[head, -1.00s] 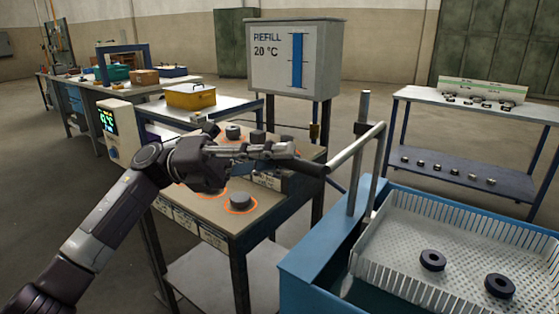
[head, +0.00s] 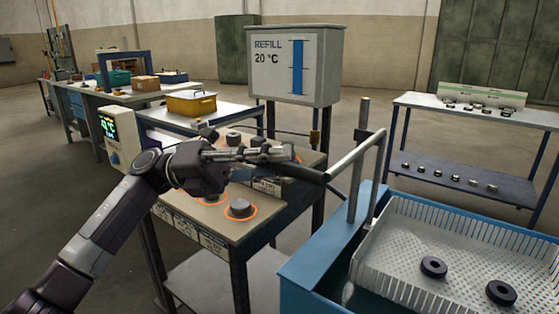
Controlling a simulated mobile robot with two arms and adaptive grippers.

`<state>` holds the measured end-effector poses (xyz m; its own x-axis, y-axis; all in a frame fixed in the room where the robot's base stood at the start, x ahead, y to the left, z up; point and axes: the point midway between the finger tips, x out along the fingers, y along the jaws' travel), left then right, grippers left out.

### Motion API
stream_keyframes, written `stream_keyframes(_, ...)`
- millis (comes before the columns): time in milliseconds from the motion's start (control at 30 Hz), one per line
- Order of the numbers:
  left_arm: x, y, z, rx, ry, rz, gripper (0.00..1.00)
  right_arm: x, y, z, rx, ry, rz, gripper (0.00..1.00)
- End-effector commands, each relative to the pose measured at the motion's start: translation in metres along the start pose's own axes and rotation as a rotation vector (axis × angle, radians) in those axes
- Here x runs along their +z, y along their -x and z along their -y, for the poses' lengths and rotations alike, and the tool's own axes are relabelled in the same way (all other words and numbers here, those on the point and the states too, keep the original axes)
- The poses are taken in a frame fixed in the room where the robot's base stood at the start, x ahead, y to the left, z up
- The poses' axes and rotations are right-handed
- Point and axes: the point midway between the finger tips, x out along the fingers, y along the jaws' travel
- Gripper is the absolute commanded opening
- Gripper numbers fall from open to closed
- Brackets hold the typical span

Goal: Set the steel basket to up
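The steel basket (head: 412,229) is a pale perforated tray with slotted sides at the lower right. Two dark rings (head: 433,267) lie in it. It sits within the blue tank (head: 312,262); how deep is unclear. A bent grey lever (head: 354,156) beside it runs left to a black grip (head: 308,174). My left gripper (head: 275,154) is at the far-left end of this grip and partly hides it. Its fingers overlap the grip in the picture; I cannot tell whether they are closed around it. My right gripper is not in view.
A work table (head: 232,228) with dark discs in orange rings stands under my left arm. A grey refill sign box (head: 296,62) stands behind. A yellow box (head: 190,103) is on a table at the left. A shelf (head: 466,168) with small parts stands at the right.

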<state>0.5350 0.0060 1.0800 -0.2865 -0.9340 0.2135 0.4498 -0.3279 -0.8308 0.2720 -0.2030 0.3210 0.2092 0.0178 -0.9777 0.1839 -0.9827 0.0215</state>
Motion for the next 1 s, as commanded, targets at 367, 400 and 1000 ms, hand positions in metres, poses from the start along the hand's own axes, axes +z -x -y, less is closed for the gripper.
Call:
stream_keyframes(367, 0.002, 0.073, 0.0, 0.001, 0.0, 0.007, 0.23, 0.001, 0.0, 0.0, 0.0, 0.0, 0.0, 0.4)
stream_keyframes(400, 0.002, 0.081, 0.0, 0.001, -0.001, 0.006, 0.23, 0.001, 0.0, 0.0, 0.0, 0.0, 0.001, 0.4)
stream_keyframes(1000, 0.001, 0.117, 0.001, -0.001, -0.002, 0.002, 0.23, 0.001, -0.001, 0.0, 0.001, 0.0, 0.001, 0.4)
